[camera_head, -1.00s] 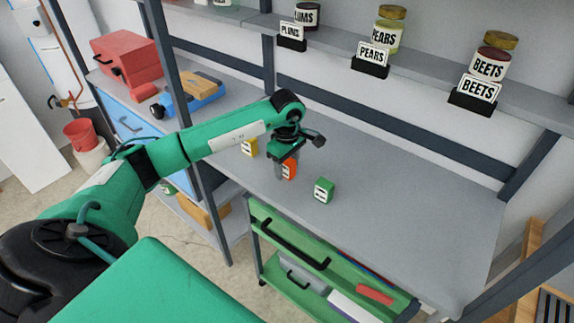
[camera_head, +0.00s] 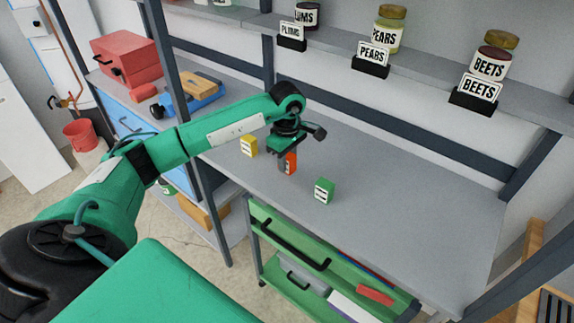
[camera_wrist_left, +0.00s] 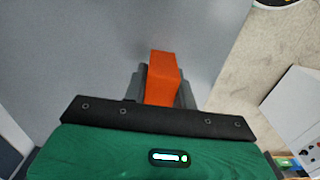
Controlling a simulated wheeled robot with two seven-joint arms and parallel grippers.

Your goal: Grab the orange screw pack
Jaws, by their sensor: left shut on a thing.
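The orange screw pack (camera_head: 291,162) is a small orange box at the middle of the grey bench in the head view. My left gripper (camera_head: 286,160) comes down on it from above and is shut on it. In the left wrist view the orange pack (camera_wrist_left: 163,78) stands out beyond the grey fingers of my left gripper (camera_wrist_left: 162,92), one finger on each side. Part of the pack is hidden by the fingers. I cannot tell whether its underside touches the bench. My right gripper is not in view.
A yellow pack (camera_head: 249,146) stands left of the gripper and a green pack (camera_head: 324,190) to the right on the bench (camera_head: 410,210). A shelf above holds jars and label stands (camera_head: 480,87). A green cart (camera_head: 290,243) stands below the front edge. The bench's right side is clear.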

